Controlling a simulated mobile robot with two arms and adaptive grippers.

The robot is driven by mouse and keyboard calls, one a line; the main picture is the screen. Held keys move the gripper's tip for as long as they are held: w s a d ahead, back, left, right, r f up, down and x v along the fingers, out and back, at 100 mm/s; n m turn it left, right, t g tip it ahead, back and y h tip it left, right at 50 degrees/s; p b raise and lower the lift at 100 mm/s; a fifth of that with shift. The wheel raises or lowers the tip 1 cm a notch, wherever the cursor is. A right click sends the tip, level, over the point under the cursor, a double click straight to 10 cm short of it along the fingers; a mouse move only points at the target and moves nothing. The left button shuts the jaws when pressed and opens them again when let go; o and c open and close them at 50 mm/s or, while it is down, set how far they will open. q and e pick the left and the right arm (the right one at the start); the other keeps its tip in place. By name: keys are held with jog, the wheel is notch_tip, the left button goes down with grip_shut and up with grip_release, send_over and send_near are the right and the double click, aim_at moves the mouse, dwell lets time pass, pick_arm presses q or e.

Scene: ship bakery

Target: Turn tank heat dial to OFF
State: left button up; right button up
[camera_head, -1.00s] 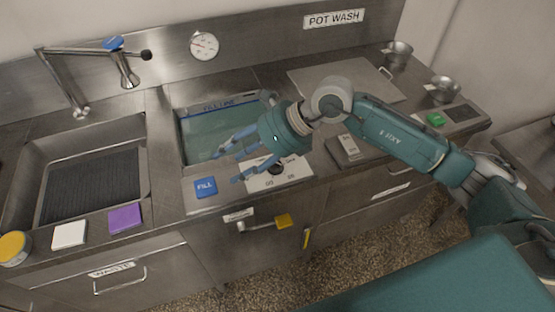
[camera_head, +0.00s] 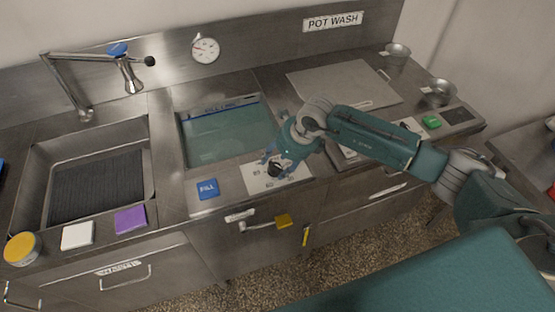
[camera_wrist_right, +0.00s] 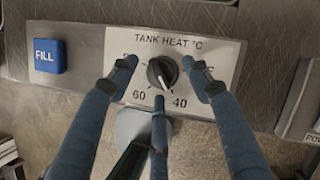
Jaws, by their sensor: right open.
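The tank heat dial is a black round knob (camera_wrist_right: 162,72) on a white plate (camera_wrist_right: 225,50) headed "TANK HEAT °C". In the wrist view, 60 and 40 can be read below the knob. The markings to its left and right are partly hidden by my fingers. My right gripper (camera_wrist_right: 158,77) is open, with one finger on each side of the knob and a third below it. I cannot tell whether any finger touches it. In the head view, the dial (camera_head: 275,170) is partly covered by my right gripper (camera_head: 270,163). My left gripper is not in view.
A blue FILL button (camera_head: 207,188) is left of the dial plate. The water-filled tank (camera_head: 225,135) lies behind it. A grey box (camera_wrist_right: 302,95) stands right of the plate.

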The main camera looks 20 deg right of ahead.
jog(key=shift+w+f, duration=0.1)
jog(key=shift+f, duration=0.25)
jog(key=shift+r, duration=0.1)
jog(key=c, duration=1.1)
jog(key=shift+c, duration=0.2)
jog(key=shift+w+n+b, duration=0.15)
jog(key=shift+n+b, duration=0.25)
jog(key=shift+b, duration=0.45)
jog(key=n+g+b, duration=0.1)
jog(key=n+b, duration=0.2)
jog(key=b, duration=0.1)
jog(key=n+g+y+b, duration=0.1)
jog(key=n+b, duration=0.2)
jog(key=b, duration=0.2)
jog(key=n+g+y+b, duration=0.1)
jog(key=n+b, duration=0.2)
jog(key=b, duration=0.2)
jog(key=shift+w, duration=0.4)
jog(key=n+g+b, duration=0.1)
jog(key=n+b, duration=0.1)
jog(key=n, duration=0.1)
jog(key=shift+b, duration=0.3)
jog(key=shift+r+n+g+b, duration=0.1)
jog(key=shift+n+g+b, duration=0.35)
jog(key=shift+n, duration=0.15)
